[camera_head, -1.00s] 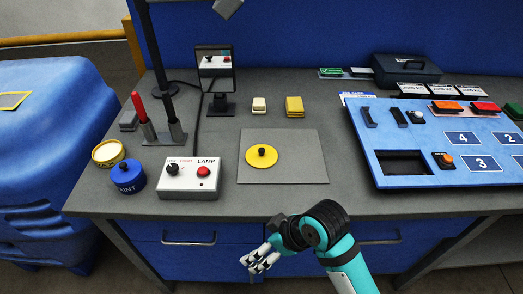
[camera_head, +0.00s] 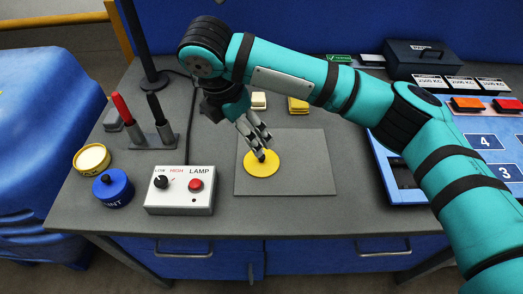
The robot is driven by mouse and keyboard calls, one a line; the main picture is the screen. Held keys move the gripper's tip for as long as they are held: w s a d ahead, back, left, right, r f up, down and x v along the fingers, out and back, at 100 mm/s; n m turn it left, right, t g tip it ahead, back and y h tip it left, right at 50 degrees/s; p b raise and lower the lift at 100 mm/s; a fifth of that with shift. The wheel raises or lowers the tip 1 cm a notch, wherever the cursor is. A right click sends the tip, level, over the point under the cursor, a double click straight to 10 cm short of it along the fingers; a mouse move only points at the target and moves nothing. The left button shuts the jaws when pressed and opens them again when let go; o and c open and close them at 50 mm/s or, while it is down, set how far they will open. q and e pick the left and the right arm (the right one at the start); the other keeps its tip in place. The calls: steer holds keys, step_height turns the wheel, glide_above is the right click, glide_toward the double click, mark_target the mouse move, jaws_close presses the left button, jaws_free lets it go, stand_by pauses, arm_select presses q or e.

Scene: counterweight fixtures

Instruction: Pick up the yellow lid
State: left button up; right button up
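The yellow lid (camera_head: 262,168) is a flat round disc with a small dark knob, and appears to lie on the left part of the grey mat (camera_head: 308,170). My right gripper (camera_head: 260,152) reaches down over the lid from behind, with its fingertips at the knob. The fingers mostly hide the knob, so I cannot tell whether they are closed on it. My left gripper is not in view.
A lamp control box (camera_head: 180,190) stands left of the mat. A blue paint pot (camera_head: 113,188), a pale yellow-rimmed pot (camera_head: 92,159) and a pen holder (camera_head: 150,138) are further left. A blue panel (camera_head: 400,188) lies right, partly behind my arm.

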steer(key=r, duration=0.1)
steer(key=p, duration=0.2)
glide_above(260, 159)
steer(key=f, duration=1)
steer(key=shift+s+a+f, duration=0.25)
steer(key=shift+a+f, duration=0.05)
steer(key=shift+a, duration=0.05)
steer(key=shift+f, duration=0.45)
steer(key=p+x, duration=0.1)
steer(key=x, duration=0.4)
steer(key=shift+w+a+p, duration=0.1)
steer(key=shift+p, duration=0.25)
steer(key=c, duration=0.8)
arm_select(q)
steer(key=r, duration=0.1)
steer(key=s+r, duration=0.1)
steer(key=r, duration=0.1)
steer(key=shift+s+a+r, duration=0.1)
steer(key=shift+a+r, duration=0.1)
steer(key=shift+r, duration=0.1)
arm_select(e)
steer(key=shift+c, duration=1)
steer(key=shift+s, duration=0.2)
steer(key=shift+c, duration=0.2)
